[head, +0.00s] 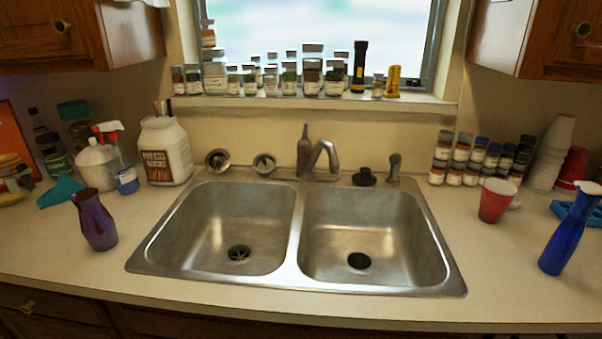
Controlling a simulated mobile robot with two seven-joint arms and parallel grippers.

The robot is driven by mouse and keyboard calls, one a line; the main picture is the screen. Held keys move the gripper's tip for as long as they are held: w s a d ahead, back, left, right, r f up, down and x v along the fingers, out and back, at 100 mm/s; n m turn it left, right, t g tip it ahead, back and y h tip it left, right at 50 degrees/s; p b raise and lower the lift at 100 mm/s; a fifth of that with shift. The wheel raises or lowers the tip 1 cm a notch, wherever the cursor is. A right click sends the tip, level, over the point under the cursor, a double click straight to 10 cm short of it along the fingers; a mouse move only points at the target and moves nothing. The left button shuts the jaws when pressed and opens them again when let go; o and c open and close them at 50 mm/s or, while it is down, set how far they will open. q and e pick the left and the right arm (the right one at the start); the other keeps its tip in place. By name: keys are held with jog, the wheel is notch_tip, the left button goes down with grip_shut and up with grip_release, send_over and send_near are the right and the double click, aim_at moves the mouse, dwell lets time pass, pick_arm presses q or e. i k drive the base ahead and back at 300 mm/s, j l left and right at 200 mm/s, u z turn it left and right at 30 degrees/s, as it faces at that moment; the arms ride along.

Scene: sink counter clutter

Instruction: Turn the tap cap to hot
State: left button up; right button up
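The metal tap (322,152) stands at the back middle of the double sink, its curved spout over the divide between the basins. An upright grey lever or cap (305,140) rises at the left side of the tap. I cannot tell whether it is turned to hot or cold, and no hot or cold marks are legible. A black round cap (365,178) sits on the sink's back rim, just right of the tap. Neither of my grippers shows in the head view.
The steel sink (297,235) has two empty basins. Two round metal strainers (265,163) (217,160) lean behind it. A short sprayer (394,166) stands at the right. A purple vase (94,219), red cup (496,200) and blue spray bottle (570,232) flank the sink.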

aim_at(304, 148)
jog(key=i+j+z, duration=0.15)
jog(key=z, duration=0.3)
jog(key=i+j+z, duration=0.2)
jog(key=z, duration=0.25)
